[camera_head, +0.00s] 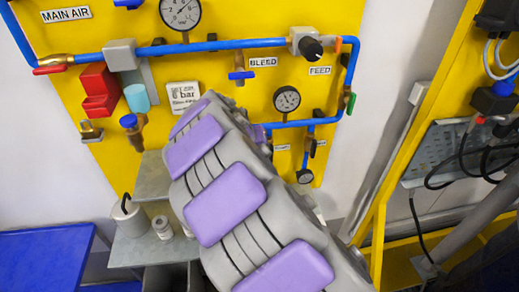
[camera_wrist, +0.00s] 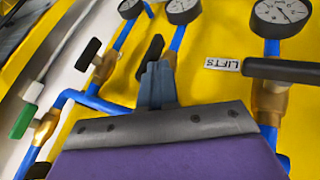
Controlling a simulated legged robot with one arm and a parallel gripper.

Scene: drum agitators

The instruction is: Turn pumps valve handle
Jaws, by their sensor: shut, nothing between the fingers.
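In the wrist view my gripper (camera_wrist: 157,72) is shut and empty, its grey fingers pointing at the yellow panel. A black valve handle (camera_wrist: 153,48) stands just beyond the fingertips, on a blue pipe below a gauge; I cannot tell whether they touch. Another black handle (camera_wrist: 285,70) is at the right, beside the LIFTS label (camera_wrist: 222,64). A third black handle (camera_wrist: 89,53) is at the left. No PUMPS label is readable, so I cannot tell which handle is the pumps one. In the head view my grey and purple arm hides the gripper.
A green-handled valve (camera_wrist: 22,121) and blue pipes (camera_wrist: 92,97) lie left of the gripper. Gauges (camera_wrist: 183,10) line the top. In the head view a yellow frame (camera_head: 405,150) stands at the right. A grey shelf (camera_head: 135,250) and blue table (camera_head: 45,258) are lower left.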

